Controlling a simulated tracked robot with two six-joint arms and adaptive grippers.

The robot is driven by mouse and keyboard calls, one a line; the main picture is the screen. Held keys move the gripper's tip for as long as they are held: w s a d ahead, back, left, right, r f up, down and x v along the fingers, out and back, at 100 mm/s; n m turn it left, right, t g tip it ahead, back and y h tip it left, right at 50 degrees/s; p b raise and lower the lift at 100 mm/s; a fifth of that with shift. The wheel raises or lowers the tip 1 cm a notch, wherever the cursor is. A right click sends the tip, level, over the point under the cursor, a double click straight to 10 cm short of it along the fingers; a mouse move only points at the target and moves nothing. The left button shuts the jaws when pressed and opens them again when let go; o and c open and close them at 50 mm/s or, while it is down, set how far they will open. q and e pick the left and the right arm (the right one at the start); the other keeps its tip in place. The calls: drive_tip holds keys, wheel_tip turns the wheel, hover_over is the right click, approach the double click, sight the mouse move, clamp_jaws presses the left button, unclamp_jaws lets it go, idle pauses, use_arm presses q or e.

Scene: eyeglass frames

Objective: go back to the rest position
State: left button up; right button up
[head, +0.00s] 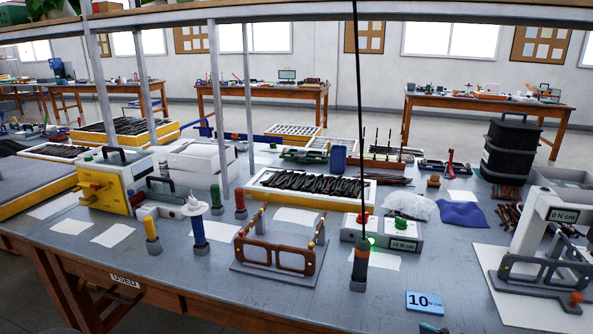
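Neither of my grippers shows in the head view, so I cannot see what they hold. A brown eyeglass frame (291,262) stands upright in a grey holder (262,273) near the front middle of the workbench (180,285). A grey frame-shaped part (524,268) is at the white testing stand (529,228) on the right.
A slim screwdriver-like tool (361,260) stands or hangs by the front edge. A yellow box (105,182), a tray of dark parts (310,187) and black bins (510,148) stand farther back.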

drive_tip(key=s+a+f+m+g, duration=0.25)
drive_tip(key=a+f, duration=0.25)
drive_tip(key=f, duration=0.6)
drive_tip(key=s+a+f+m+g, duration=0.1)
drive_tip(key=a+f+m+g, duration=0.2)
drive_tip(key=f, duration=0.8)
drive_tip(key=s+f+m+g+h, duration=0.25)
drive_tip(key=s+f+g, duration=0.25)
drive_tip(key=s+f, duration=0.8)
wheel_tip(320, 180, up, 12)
drive_tip(key=p, duration=1.2)
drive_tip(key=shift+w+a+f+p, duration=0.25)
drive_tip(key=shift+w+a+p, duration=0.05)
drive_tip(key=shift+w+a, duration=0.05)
